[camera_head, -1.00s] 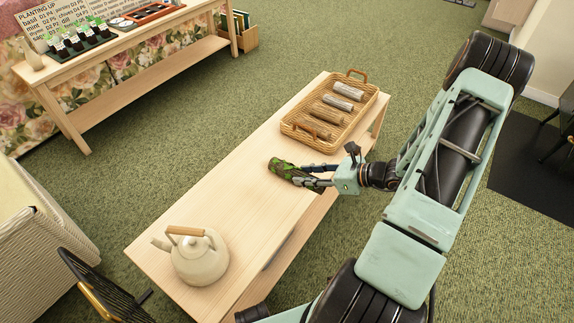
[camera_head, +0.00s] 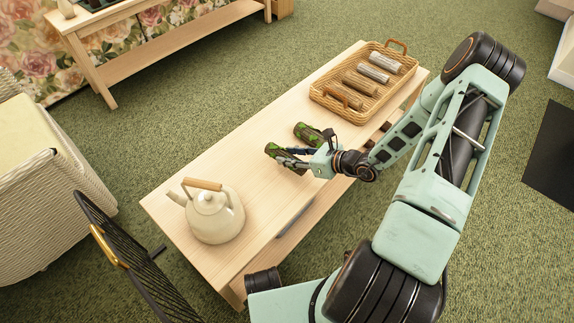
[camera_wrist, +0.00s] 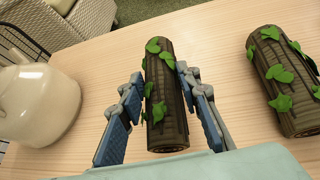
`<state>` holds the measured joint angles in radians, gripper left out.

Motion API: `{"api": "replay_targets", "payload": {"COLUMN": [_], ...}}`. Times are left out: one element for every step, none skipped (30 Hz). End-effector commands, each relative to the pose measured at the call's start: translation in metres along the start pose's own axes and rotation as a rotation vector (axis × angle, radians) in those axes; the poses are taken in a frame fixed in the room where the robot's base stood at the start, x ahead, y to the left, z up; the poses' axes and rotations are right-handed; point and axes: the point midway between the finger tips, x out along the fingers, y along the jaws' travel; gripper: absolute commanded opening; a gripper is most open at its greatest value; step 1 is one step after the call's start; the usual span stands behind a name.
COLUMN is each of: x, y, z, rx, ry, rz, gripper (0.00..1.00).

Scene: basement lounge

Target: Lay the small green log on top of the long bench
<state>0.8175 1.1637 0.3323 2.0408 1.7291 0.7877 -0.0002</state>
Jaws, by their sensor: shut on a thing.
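My gripper (camera_head: 288,162) is shut on a dark, ridged log with green leaves (camera_wrist: 160,92). In the wrist view its fingers stand on either side of the log. In the head view the held log (camera_head: 272,149) is partly hidden by the fingers. It is at the top of the long pale wooden bench (camera_head: 250,150); whether it touches the surface I cannot tell. A second leafy green log (camera_head: 307,134) lies on the bench close by, apart from the held one. It also shows at the right of the wrist view (camera_wrist: 282,80).
A cream kettle (camera_head: 214,214) stands on the bench's near left end. A wicker tray (camera_head: 330,104) with several logs sits at its far right end. Bare bench top lies between kettle and logs. A black wire-backed chair (camera_head: 130,262) stands off the near end.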

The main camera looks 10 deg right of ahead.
Motion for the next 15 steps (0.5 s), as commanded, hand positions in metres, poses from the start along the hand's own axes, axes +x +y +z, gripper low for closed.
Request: {"api": "replay_targets", "payload": {"x": [0.003, 0.005, 0.009, 0.012, 0.016, 0.018, 0.021, 0.023, 0.025, 0.026, 0.027, 0.027, 0.026, 0.026, 0.026], "y": [0.001, 0.001, 0.002, 0.003, 0.004, 0.002, 0.001, 0.001, 0.000, 0.000, 0.000, 0.000, -0.001, -0.001, 0.000], "z": [-0.001, -0.002, -0.004, -0.006, -0.009, -0.016, -0.021, -0.025, -0.029, -0.031, -0.032, -0.032, -0.031, -0.031, -0.031], "rx": [-0.001, -0.001, 0.000, 0.000, 0.001, 0.002, 0.002, 0.001, 0.001, 0.000, 0.000, -0.001, -0.002, -0.002, -0.002], "ry": [-0.001, -0.001, -0.001, -0.001, -0.001, 0.000, -0.001, -0.001, -0.001, -0.001, -0.001, -0.001, -0.001, -0.001, -0.001], "rz": [0.001, 0.001, 0.001, 0.002, 0.003, 0.001, 0.000, 0.000, 0.001, 0.000, 0.000, 0.000, 0.000, 0.000, 0.000], "gripper": [0.00, 0.00, 0.00, 0.00, 0.00, 0.00, 0.00, 0.00, 0.00, 0.00, 0.00, 0.00, 0.00, 0.00, 0.00]}}
